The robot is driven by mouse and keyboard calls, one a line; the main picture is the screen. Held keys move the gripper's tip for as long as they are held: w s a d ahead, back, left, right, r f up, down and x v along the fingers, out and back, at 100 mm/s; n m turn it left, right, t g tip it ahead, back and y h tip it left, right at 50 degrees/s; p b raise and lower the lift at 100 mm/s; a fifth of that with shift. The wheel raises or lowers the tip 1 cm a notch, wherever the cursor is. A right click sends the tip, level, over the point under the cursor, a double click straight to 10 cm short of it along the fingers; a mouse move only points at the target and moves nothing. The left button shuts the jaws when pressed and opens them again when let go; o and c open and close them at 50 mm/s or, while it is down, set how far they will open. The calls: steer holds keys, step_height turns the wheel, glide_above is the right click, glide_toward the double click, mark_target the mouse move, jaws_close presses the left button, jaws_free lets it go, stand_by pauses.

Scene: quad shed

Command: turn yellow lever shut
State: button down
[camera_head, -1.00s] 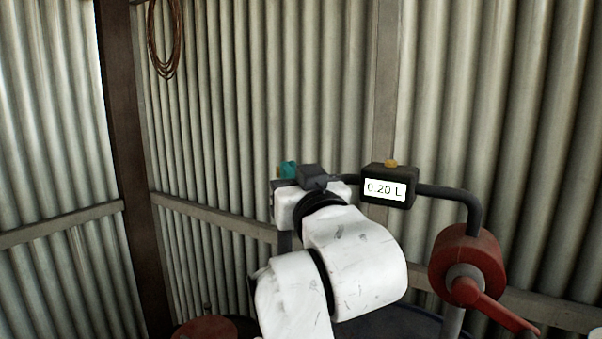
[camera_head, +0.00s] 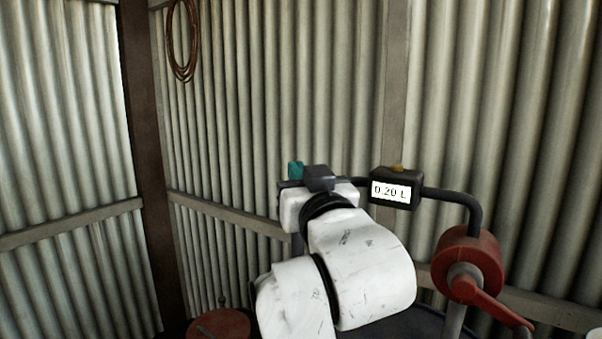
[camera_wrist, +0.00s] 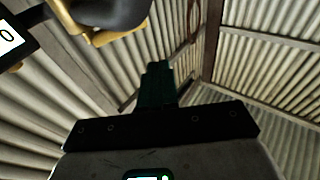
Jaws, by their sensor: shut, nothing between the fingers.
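A yellow piece (camera_wrist: 108,36), likely the yellow lever, shows at the top left of the wrist view, against a dark rounded body (camera_wrist: 105,10). It is cut off by the frame's top, so I cannot tell how far it is turned. My gripper (camera_wrist: 157,70) shows as teal fingers, closed together and empty, below and right of the yellow piece and apart from it in the picture. In the head view, the fingers (camera_head: 295,170) are mostly hidden behind my wrist, and the yellow lever is not plainly seen there.
A black meter (camera_head: 394,188) reads 0.20 L and has a small yellow-orange knob on top. A dark pipe (camera_head: 455,198) runs from it to a red hand pump (camera_head: 470,262) with a crank. A red lid (camera_head: 218,325) sits low. Corrugated walls stand behind; a coil (camera_head: 183,45) hangs there.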

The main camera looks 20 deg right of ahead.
steer(key=s+a+f+b, duration=0.1)
steer(key=s+a, duration=0.3)
steer(key=s, duration=0.2)
steer(key=shift+s+f, duration=0.25)
steer(key=shift+s, duration=0.15)
steer(key=shift+d, duration=0.1)
